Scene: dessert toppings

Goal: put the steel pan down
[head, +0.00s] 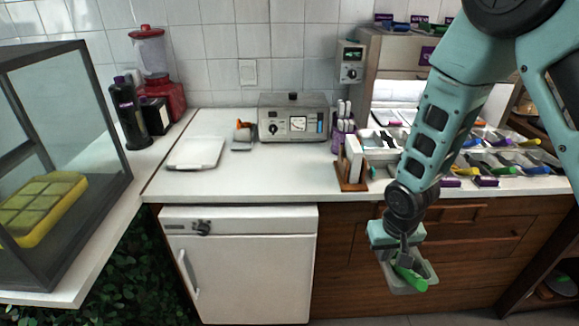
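A small steel pan (424,268), holding a green-handled utensil (411,278), hangs below my gripper (403,256) in the head view. The pan is in front of the brown wooden cabinet, lower than the counter top and clear of it. My gripper points down and looks shut on the pan's near side. The gripper hides part of the pan, and the contact is small in the picture. The pan looks slightly tilted.
The white counter (240,184) has free room at its front middle. A flat white board or scale (195,153) and a steel appliance (293,118) stand behind. A wooden holder (351,170) and pans with coloured scoops (499,140) occupy the right. A glass case (60,150) stands left.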

